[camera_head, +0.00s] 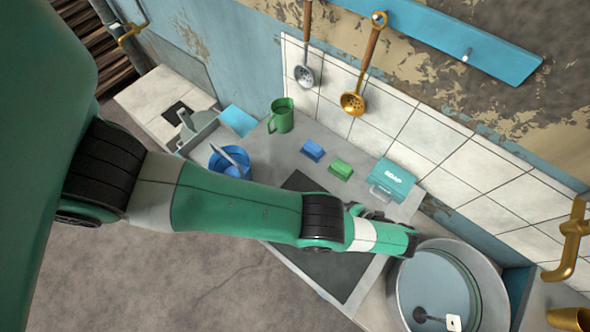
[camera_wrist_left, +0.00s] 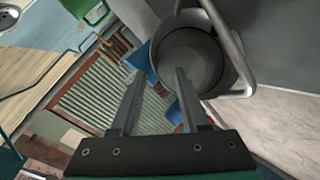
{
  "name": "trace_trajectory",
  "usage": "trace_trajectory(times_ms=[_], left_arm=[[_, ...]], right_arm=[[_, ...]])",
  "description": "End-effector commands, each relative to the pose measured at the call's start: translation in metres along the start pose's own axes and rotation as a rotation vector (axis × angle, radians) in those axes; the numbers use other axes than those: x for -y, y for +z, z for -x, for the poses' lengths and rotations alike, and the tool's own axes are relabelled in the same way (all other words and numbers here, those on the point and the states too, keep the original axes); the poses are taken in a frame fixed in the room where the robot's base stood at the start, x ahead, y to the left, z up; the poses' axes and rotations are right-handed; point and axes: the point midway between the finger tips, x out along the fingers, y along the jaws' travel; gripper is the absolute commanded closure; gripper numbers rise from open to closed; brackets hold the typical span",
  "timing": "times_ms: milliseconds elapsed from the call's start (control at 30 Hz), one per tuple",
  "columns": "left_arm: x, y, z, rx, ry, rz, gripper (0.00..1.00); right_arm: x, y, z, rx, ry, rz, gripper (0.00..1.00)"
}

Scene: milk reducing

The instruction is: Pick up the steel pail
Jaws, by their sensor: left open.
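The steel pail (camera_wrist_left: 192,52) shows in the left wrist view as a round, dark grey vessel with a curved handle. It lies beyond my left fingers, above and right of the gap, with the right fingertip near its lower rim in the picture. I cannot tell the distance. My left gripper (camera_wrist_left: 160,76) is open, with nothing between its fingers. In the head view the arm reaches across the counter, its wrist hiding most of the gripper. A grey vessel (camera_head: 199,128) stands at the left there; I cannot tell if it is the same pail. My right gripper is not in view.
A large round basin (camera_head: 483,263) stands at the counter's right end. A blue bucket (camera_head: 219,162), green mug (camera_head: 282,116), blue block (camera_head: 312,149), green block (camera_head: 341,169) and teal soap box (camera_head: 391,180) are on the counter. Ladles (camera_head: 354,102) hang on the wall.

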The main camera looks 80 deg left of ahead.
Motion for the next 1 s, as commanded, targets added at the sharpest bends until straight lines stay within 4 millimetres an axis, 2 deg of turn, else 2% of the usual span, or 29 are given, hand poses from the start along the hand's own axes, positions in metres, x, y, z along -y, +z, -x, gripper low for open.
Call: trace_trajectory(times_ms=[33, 100, 233, 467, 633, 733, 833, 1000], left_arm=[[-0.004, -0.004, -0.007, -0.002, 0.0, -0.001, 0.55], [-0.004, -0.004, -0.019, -0.001, 0.001, 0.001, 0.55], [-0.002, -0.001, -0.036, 0.001, 0.0, 0.0, 0.55], [-0.002, -0.002, -0.043, 0.002, 0.0, 0.001, 0.55], [-0.005, -0.009, -0.068, 0.0, 0.0, 0.001, 0.55], [-0.003, -0.007, -0.084, 0.0, 0.001, 0.001, 0.55], [-0.003, -0.007, -0.091, 0.001, 0.0, 0.001, 0.55], [-0.003, -0.007, -0.092, 0.002, 0.0, 0.001, 0.55]], right_arm=[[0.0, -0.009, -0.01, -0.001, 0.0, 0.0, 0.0], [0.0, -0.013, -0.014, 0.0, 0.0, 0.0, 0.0], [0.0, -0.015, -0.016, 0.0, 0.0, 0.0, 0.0], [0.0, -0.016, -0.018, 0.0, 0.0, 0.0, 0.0], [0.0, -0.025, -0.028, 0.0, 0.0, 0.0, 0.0], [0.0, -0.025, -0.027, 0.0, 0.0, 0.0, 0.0], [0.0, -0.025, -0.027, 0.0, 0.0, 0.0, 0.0], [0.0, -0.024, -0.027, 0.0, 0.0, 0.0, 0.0]])
